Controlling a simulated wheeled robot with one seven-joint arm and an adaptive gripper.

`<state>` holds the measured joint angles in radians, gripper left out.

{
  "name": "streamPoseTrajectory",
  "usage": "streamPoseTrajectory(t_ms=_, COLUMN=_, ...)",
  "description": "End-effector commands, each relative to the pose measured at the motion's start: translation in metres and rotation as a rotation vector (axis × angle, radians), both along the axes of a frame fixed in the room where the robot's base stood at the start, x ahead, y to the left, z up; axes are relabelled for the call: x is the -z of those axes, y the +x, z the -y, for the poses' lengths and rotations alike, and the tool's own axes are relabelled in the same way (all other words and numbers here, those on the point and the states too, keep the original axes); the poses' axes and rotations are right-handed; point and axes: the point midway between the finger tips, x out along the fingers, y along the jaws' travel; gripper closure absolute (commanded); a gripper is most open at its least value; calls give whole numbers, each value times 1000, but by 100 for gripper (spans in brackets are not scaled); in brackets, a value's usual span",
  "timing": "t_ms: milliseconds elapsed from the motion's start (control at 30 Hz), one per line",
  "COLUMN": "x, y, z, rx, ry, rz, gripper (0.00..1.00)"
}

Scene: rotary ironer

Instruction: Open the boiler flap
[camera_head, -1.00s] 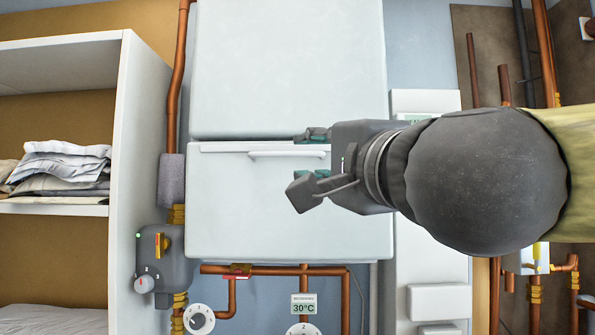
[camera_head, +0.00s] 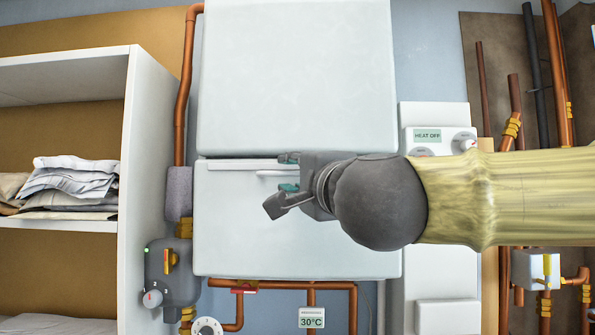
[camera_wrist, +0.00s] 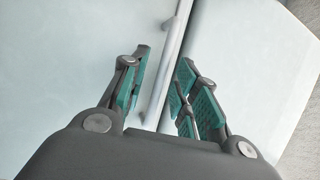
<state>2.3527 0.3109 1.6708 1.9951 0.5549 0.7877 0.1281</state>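The boiler is a white box on the wall with an upper body (camera_head: 297,75) and a lower flap (camera_head: 235,235). The flap carries a white bar handle (camera_head: 268,173) near its top edge. My gripper (camera_head: 282,188) is at the handle and hides its right part. In the wrist view the handle (camera_wrist: 177,50) runs between the two open fingers with teal pads (camera_wrist: 163,92). Gaps show on both sides of the bar, so the fingers are around it but not closed on it. The flap looks shut, with a narrow seam above it.
A white shelf unit (camera_head: 135,150) with folded cloth (camera_head: 72,185) stands at left. Copper pipes (camera_head: 280,286) and a thermostat reading 30°C (camera_head: 311,318) lie below the flap. A grey valve box (camera_head: 170,272) is at lower left. A white panel reading HEAT OFF (camera_head: 428,135) is at right.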

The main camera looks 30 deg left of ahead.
Motion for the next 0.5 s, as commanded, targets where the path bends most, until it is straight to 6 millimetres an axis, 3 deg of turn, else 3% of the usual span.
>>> streamPoseTrajectory(t_ms=233, x=0, y=0, z=0, rx=0, ry=0, rz=0, gripper=70)
streamPoseTrajectory(t_ms=400, x=0, y=0, z=0, rx=0, ry=0, rz=0, gripper=100)
streamPoseTrajectory(t_ms=500, x=0, y=0, z=0, rx=0, ry=0, rz=0, gripper=100)
